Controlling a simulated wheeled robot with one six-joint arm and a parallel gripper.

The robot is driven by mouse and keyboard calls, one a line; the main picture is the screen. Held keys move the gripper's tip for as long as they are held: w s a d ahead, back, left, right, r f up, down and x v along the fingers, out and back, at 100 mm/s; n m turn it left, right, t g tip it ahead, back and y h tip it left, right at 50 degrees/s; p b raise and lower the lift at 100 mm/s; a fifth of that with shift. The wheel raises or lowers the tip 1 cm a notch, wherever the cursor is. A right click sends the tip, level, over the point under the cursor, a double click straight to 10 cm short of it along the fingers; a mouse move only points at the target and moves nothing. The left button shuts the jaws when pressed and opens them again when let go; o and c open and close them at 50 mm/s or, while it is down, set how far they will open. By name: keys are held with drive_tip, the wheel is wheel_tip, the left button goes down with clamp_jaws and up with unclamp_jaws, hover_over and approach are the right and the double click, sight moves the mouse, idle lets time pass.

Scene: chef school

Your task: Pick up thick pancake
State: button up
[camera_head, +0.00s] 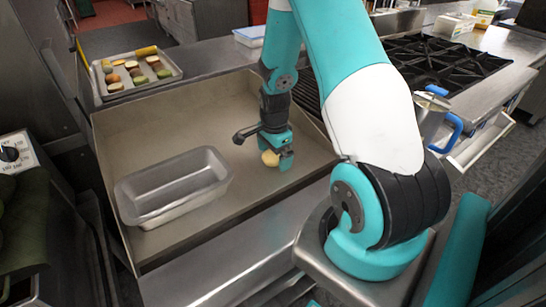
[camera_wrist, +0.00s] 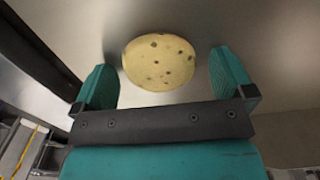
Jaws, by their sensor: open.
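The thick pancake (camera_wrist: 158,62) is a round, pale yellow disc with brown spots. In the wrist view it lies between the two teal fingers of my gripper (camera_wrist: 164,75), with a gap on either side. In the head view the pancake (camera_head: 270,158) shows at my gripper (camera_head: 279,160), partly hidden by a finger, low over the metal surface of the wide tray-like counter (camera_head: 140,155). My gripper is open. I cannot tell whether the pancake rests on the surface.
A metal loaf pan (camera_head: 212,160) stands left of my gripper. A tray (camera_head: 112,93) of colourful round pieces lies at the back left. A black gas stove (camera_head: 440,65) and a pot with a blue handle (camera_head: 440,110) are to the right. The counter's raised rim surrounds the gripper's area.

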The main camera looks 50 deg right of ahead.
drive_tip(key=c, duration=1)
wheel_tip(320, 180, up, 20)
drive_tip(key=shift+r+b, duration=0.1)
drive_tip(key=shift+b, duration=0.4)
